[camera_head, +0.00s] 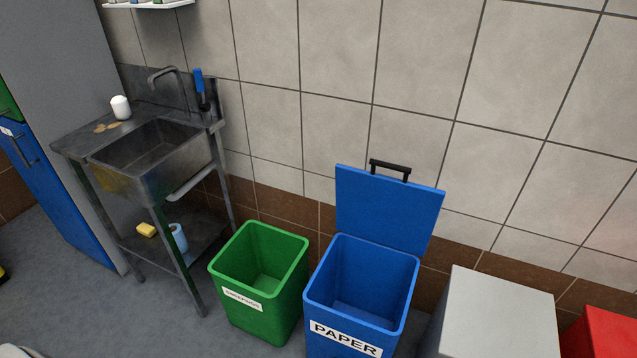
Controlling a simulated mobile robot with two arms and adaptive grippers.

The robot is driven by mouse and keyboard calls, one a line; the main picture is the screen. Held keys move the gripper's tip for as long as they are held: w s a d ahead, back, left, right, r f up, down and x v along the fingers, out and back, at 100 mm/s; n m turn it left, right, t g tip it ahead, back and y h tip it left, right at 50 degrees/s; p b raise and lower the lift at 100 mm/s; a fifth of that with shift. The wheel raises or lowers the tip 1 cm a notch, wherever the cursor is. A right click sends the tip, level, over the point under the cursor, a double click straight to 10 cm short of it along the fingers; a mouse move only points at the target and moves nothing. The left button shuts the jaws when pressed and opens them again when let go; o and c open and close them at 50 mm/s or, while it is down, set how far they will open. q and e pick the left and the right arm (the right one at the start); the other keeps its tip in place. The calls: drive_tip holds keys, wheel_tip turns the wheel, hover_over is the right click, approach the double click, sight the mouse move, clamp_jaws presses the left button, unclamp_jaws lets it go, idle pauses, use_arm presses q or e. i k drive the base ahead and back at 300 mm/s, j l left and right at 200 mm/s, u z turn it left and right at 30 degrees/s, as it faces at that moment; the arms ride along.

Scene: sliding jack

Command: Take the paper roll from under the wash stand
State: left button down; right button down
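The metal wash stand (74,147) with its sink basin stands on the left against the tiled wall. A yellow sponge-like item (146,230) lies on the same shelf, left of the roll. Neither of my grippers is clearly in view.
An open green bin (255,310) stands right of the wash stand, close to its front leg. An open blue bin labelled PAPER (385,316) is beside it, then a grey box (500,310) and a red one (605,335). Grey floor is free before the stand.

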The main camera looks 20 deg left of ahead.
sight(177, 230)
drive_tip(key=u, duration=1.75)
drive_tip(key=i+j, duration=0.2)
drive_tip(key=i, duration=0.3)
drive_tip(key=i+j, duration=0.2)
drive_tip(key=i, duration=0.35)
drive_tip(key=i+j+z, duration=0.1)
drive_tip(key=i, duration=0.4)
drive_tip(key=j, duration=0.1)
